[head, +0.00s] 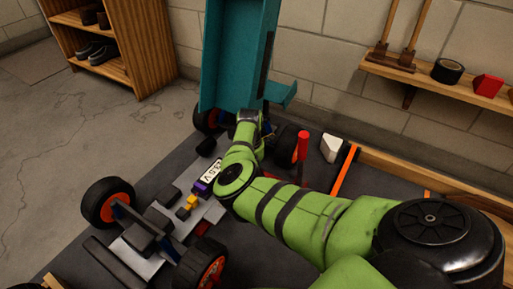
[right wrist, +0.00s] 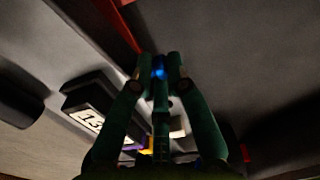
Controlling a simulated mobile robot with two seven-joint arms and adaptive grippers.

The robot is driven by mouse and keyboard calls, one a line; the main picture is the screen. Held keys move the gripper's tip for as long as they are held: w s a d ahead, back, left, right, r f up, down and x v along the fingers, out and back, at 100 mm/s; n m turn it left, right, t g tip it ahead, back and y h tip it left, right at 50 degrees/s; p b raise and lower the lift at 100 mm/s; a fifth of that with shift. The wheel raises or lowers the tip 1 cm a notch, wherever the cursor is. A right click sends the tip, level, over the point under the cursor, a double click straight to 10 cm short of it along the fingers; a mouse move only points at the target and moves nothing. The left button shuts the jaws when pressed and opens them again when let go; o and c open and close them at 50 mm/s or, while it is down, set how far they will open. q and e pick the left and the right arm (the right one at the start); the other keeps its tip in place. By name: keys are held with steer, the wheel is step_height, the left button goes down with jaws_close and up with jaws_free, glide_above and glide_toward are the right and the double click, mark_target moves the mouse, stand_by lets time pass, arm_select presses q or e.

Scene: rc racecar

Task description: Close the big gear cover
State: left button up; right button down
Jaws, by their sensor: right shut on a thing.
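The racecar chassis (head: 150,225) lies on a dark work surface, with orange-rimmed wheels. My right arm reaches over it from the right in the head view, and its wrist hides part of the chassis. In the right wrist view my right gripper (right wrist: 160,68) has its green fingers closed together on a small blue piece (right wrist: 159,73). Most of that piece is hidden between the fingers, so I cannot tell if it is the big gear cover. I cannot make out the big gear cover elsewhere. My left gripper is not in view.
A tall teal car body (head: 232,55) stands upright behind the chassis. A labelled dark block (head: 207,178) sits on the chassis beside my wrist. A red-handled tool (head: 302,147) and a white block (head: 331,148) are to the right. A wall shelf (head: 440,82) holds tape.

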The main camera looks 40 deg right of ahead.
steer(key=shift+w+a+m, duration=0.15)
steer(key=shift+w+m, duration=0.15)
steer(key=shift+m, duration=0.1)
steer(key=c, duration=1.5)
jaws_free()
steer(key=shift+r, duration=0.1)
step_height(320, 180, up, 12)
steer(key=shift+f, duration=0.1)
